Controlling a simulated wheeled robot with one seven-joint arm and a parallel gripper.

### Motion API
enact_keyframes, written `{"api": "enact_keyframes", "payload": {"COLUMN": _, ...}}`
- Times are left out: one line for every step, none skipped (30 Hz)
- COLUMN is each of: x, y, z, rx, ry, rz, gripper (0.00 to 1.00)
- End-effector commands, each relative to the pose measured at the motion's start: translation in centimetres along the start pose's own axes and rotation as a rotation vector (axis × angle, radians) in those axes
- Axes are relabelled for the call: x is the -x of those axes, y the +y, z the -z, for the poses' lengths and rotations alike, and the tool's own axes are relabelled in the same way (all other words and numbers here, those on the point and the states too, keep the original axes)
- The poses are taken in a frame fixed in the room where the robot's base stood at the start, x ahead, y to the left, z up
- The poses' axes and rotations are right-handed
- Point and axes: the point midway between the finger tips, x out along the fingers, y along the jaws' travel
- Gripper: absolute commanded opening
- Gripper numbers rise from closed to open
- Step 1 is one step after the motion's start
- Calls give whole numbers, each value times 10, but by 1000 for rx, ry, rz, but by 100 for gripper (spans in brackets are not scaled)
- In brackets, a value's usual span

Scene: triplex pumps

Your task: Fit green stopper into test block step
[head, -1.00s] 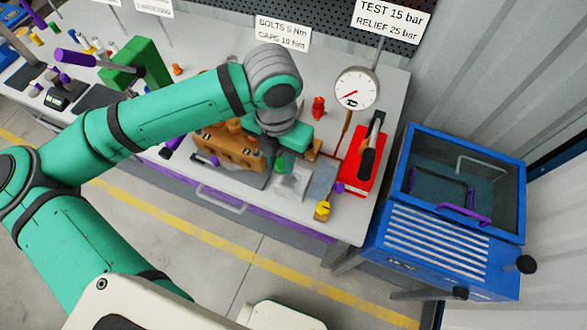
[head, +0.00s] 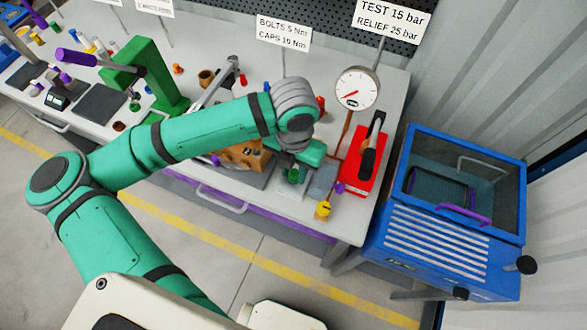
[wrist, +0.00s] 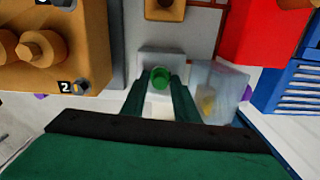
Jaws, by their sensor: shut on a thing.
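The green stopper (wrist: 160,78) shows between the two dark green fingers of my gripper (wrist: 160,92) in the wrist view, and my gripper is shut on it. In the head view the stopper (head: 293,175) hangs below my gripper. The pale grey test block (wrist: 161,56) shows just beyond and around the stopper in the wrist view. In the head view the block (head: 289,191) is partly hidden under my gripper. I cannot tell whether the stopper touches the block or sits in its step.
An orange-brown pump body (wrist: 60,45) stands to the left. A translucent panel (wrist: 220,82) stands close on the right, with a yellow-topped part (head: 323,209) near it. The red box (head: 366,160) and the gauge (head: 357,88) are farther right.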

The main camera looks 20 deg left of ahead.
Motion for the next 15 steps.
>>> {"api": "enact_keyframes", "payload": {"x": -1, "y": 0, "z": 0, "rx": 0, "ry": 0, "rz": 0, "gripper": 6}}
{"api": "enact_keyframes", "payload": {"x": -2, "y": 0, "z": 0, "rx": 1, "ry": 0, "rz": 0, "gripper": 6}}
{"api": "enact_keyframes", "payload": {"x": -2, "y": 0, "z": 0, "rx": 1, "ry": 0, "rz": 0, "gripper": 35}}
{"api": "enact_keyframes", "payload": {"x": -2, "y": 1, "z": 0, "rx": 1, "ry": 0, "rz": 0, "gripper": 42}}
{"api": "enact_keyframes", "payload": {"x": -2, "y": 1, "z": 0, "rx": 2, "ry": 0, "rz": 0, "gripper": 46}}
{"api": "enact_keyframes", "payload": {"x": -2, "y": 1, "z": 0, "rx": 2, "ry": 0, "rz": 0, "gripper": 46}}
{"api": "enact_keyframes", "payload": {"x": -2, "y": 1, "z": 0, "rx": 2, "ry": 0, "rz": 0, "gripper": 46}}
{"api": "enact_keyframes", "payload": {"x": -2, "y": 1, "z": 0, "rx": 2, "ry": 0, "rz": 0, "gripper": 46}}
{"api": "enact_keyframes", "payload": {"x": -2, "y": 1, "z": 0, "rx": 2, "ry": 0, "rz": 0, "gripper": 46}}
{"api": "enact_keyframes", "payload": {"x": -2, "y": 1, "z": 0, "rx": 2, "ry": 0, "rz": 0, "gripper": 46}}
{"api": "enact_keyframes", "payload": {"x": -2, "y": 1, "z": 0, "rx": 2, "ry": 0, "rz": 0, "gripper": 46}}
{"api": "enact_keyframes", "payload": {"x": -2, "y": 1, "z": 0, "rx": 2, "ry": 0, "rz": 0, "gripper": 46}}
{"api": "enact_keyframes", "payload": {"x": -2, "y": 1, "z": 0, "rx": 2, "ry": 0, "rz": 0, "gripper": 46}}
{"api": "enact_keyframes", "payload": {"x": -1, "y": 1, "z": 0, "rx": 2, "ry": 0, "rz": 0, "gripper": 46}}
{"api": "enact_keyframes", "payload": {"x": 0, "y": 1, "z": 0, "rx": 1, "ry": 0, "rz": 0, "gripper": 46}}
